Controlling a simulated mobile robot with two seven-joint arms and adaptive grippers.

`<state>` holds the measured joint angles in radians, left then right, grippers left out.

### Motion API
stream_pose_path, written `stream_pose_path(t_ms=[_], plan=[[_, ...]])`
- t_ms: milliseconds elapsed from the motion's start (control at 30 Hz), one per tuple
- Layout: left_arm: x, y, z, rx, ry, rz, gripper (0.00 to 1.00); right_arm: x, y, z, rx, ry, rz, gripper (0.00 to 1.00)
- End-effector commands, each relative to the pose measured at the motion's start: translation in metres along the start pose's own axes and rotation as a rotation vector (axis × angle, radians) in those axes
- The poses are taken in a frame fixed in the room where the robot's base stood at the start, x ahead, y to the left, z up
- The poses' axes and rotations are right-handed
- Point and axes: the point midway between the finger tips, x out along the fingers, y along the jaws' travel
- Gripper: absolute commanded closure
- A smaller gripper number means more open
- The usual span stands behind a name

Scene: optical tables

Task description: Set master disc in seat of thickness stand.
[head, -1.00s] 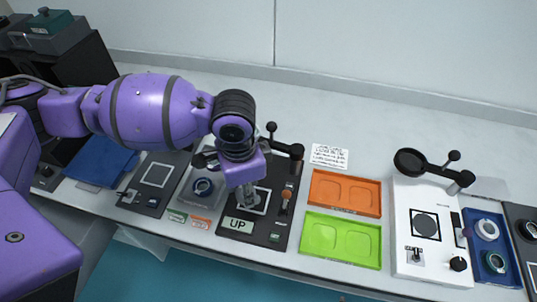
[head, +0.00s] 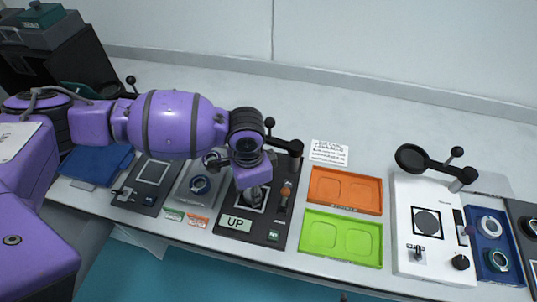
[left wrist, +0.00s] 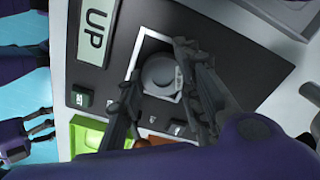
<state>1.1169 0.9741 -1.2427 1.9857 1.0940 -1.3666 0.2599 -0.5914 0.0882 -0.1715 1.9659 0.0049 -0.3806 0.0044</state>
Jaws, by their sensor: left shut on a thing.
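The thickness stand (head: 257,230) is the black unit with a display reading "UP", a white square outline and a black lever arm at its back. My left gripper (head: 256,198) points down over the square. In the left wrist view its fingers (left wrist: 160,72) are shut on the grey round master disc (left wrist: 159,74). The disc lies within the white square outline of the stand (left wrist: 118,62), at or just above its surface; I cannot tell whether it touches. The seat is hidden beneath the disc and fingers.
Right of the stand are an orange tray (head: 345,173) and a green tray (head: 342,218). Farther right are a white gauge unit (head: 443,260) and a blue tray (head: 482,272) with rings. Left is a grey unit (head: 182,197) with a ring. The stand's lever (head: 287,146) rises close behind my gripper.

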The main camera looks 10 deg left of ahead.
Motion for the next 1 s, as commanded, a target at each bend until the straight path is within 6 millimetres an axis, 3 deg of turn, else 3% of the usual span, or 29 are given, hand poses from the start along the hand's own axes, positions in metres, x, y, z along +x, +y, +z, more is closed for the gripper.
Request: stream_pose_path(t_ms=[67, 100, 233, 633, 1000], plan=[[0.003, 0.001, 0.000, 0.000, 0.000, 0.001, 1.00, 0.000, 0.001, 0.000, -0.003, 0.000, 0.000, 0.48], [0.003, 0.001, 0.000, 0.000, 0.000, 0.001, 0.65, 0.000, 0.001, 0.000, -0.004, 0.000, 0.000, 0.48], [0.003, 0.001, 0.000, 0.000, -0.001, 0.002, 0.49, 0.000, 0.001, 0.001, -0.005, -0.001, -0.001, 0.48], [-0.004, 0.000, 0.001, -0.001, 0.000, 0.000, 0.49, 0.000, -0.004, 0.001, 0.006, -0.002, -0.005, 0.48], [-0.079, -0.001, -0.001, 0.001, 0.003, -0.003, 0.49, -0.002, -0.007, -0.011, 0.013, 0.013, -0.009, 0.48]])
